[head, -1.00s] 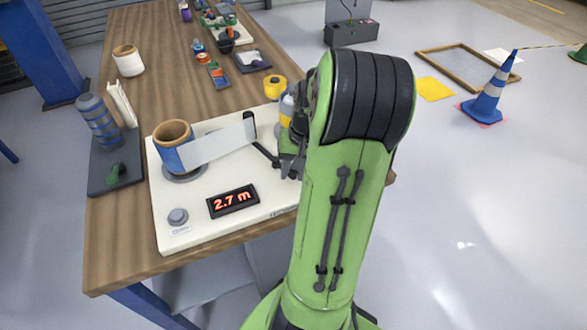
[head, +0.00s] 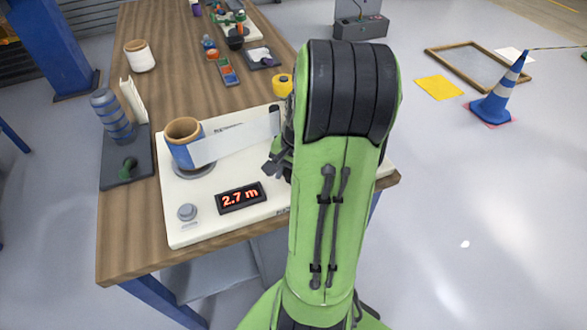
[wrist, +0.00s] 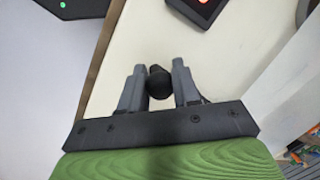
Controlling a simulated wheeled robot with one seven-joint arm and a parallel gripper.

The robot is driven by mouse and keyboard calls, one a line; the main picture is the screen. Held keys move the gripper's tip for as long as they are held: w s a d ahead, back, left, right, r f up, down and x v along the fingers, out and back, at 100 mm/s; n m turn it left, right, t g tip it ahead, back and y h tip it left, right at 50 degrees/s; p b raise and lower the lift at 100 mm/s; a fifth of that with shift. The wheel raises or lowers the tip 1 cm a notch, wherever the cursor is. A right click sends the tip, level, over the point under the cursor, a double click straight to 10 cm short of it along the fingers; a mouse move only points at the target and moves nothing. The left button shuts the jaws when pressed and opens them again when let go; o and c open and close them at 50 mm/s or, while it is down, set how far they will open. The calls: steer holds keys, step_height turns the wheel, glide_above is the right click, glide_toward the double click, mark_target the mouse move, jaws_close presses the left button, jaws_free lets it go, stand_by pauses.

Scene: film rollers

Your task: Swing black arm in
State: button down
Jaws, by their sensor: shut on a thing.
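A blue roll (head: 188,150) with a brown core stands upright on the white board. A pale strip of film (head: 232,140) runs right from it to a thin black upright piece (head: 275,122). In the wrist view my gripper (wrist: 157,72) is shut on a round black knob (wrist: 158,84), one finger on each side of it. I take the knob to be the black arm's end; the rest of that arm is hidden. In the head view my gripper (head: 277,163) shows only in part beside my green arm, low over the board's right part.
The white board (head: 190,220) carries a display (head: 240,197) reading 2.7 m and a grey button (head: 187,212). A dark tray (head: 128,170) with a grey-blue roll lies left. A yellow roll (head: 283,85) stands behind.

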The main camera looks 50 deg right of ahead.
steer(key=shift+w+a+m, duration=0.35)
steer(key=shift+m, duration=0.45)
steer(key=c, duration=0.8)
jaws_free()
steer(key=s+r+p, duration=0.1)
steer(key=r+p, duration=0.1)
steer(key=r, duration=0.3)
steer(key=s+r+p, duration=0.1)
steer(key=r+p, duration=0.1)
steer(key=r, duration=0.3)
steer(key=s+r+p, duration=0.1)
steer(key=r+p, duration=0.1)
steer(key=r, duration=0.3)
steer(key=shift+r, duration=0.25)
